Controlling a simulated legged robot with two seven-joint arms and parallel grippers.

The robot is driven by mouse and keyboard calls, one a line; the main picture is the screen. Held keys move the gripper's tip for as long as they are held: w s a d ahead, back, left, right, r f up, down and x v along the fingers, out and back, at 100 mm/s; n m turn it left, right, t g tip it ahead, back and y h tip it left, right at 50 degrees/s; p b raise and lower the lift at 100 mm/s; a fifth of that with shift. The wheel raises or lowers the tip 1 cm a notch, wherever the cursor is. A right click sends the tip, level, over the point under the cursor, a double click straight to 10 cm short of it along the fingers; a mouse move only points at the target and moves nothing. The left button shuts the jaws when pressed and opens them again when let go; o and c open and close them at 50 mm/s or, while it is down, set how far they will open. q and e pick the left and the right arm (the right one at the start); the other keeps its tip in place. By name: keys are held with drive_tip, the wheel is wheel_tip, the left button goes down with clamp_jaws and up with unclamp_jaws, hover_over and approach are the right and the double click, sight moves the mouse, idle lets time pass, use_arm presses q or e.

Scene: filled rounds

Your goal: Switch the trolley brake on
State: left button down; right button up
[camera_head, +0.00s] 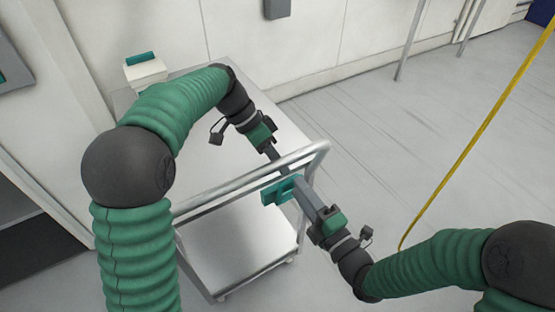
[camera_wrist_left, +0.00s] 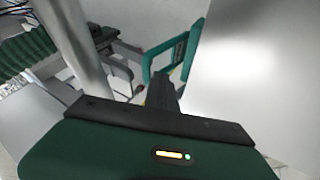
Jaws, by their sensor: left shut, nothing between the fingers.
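The trolley (camera_head: 235,238) is a pale metal cart with a tubular push handle (camera_head: 240,183). A teal brake part (camera_head: 282,190) sits at the handle's right end. In the left wrist view it shows as a teal frame (camera_wrist_left: 163,58) just beyond my fingertips. My left gripper (camera_head: 273,155) is shut and empty, behind the handle bar and close above the teal part. Its dark fingers show in the wrist view (camera_wrist_left: 163,88). My right gripper (camera_head: 302,186) reaches in from the lower right, beside the teal part. In the wrist view its grey fingers appear spread. Contact with the teal part cannot be told.
A white box with a teal top (camera_head: 145,72) stands on the trolley's upper deck at the back left. A wall (camera_head: 300,45) runs behind. The grey floor (camera_head: 370,125) right of the trolley is clear.

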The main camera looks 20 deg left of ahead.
drive_tip(key=d+f+m+g+h, duration=0.1)
drive_tip(key=d+f+m+h, duration=0.45)
drive_tip(key=d, duration=0.45)
drive_tip(key=d+f+m+g+h, duration=0.2)
drive_tip(key=d+f+m+h, duration=0.3)
drive_tip(key=d+m, duration=0.3)
use_arm(q)
drive_tip(key=shift+s+d+r+t+y+b, duration=0.25)
drive_tip(key=shift+s+d+t+y+b, duration=0.3)
drive_tip(key=shift+d+b, duration=0.3)
use_arm(e)
drive_tip(key=s+d+f+m+g+h, duration=0.2)
drive_tip(key=s+d+m+g+h, duration=0.2)
drive_tip(key=s+d+m, duration=0.8)
drive_tip(key=m+g, duration=0.2)
drive_tip(key=m, duration=0.1)
drive_tip(key=shift+d+f, duration=0.4)
drive_tip(key=shift+h, duration=0.25)
